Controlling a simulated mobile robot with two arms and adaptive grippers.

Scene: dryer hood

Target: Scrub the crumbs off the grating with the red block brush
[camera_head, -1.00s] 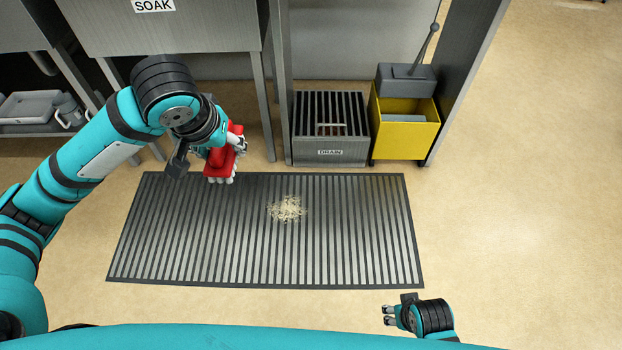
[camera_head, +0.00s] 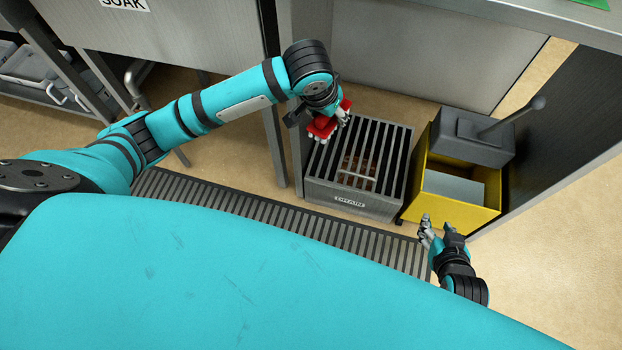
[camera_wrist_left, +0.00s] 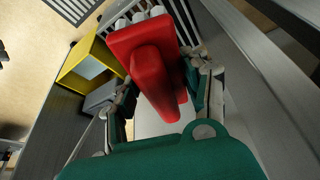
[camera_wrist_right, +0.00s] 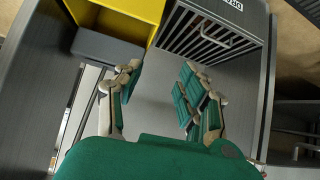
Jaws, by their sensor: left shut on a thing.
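The red block brush (camera_head: 321,128) with pale bristles is in my left gripper (camera_head: 336,116), at the back left of the DRAIN box (camera_head: 348,208). Whether it touches the box cannot be told. In the left wrist view the brush (camera_wrist_left: 148,55) sits between the fingers, bristles (camera_wrist_left: 135,18) facing away. The slatted floor grating (camera_head: 265,208) is mostly covered by my own body, and no crumbs show on its visible part. My right gripper (camera_head: 431,229) is open and empty near the yellow bucket; its fingers stand apart in the right wrist view (camera_wrist_right: 160,88).
The yellow bucket (camera_head: 478,200) with its grey wringer (camera_head: 472,138) stands right of the drain box. A steel SOAK sink (camera_head: 170,45) and a table leg (camera_head: 274,135) are at left. A dark panel (camera_head: 560,130) borders the right.

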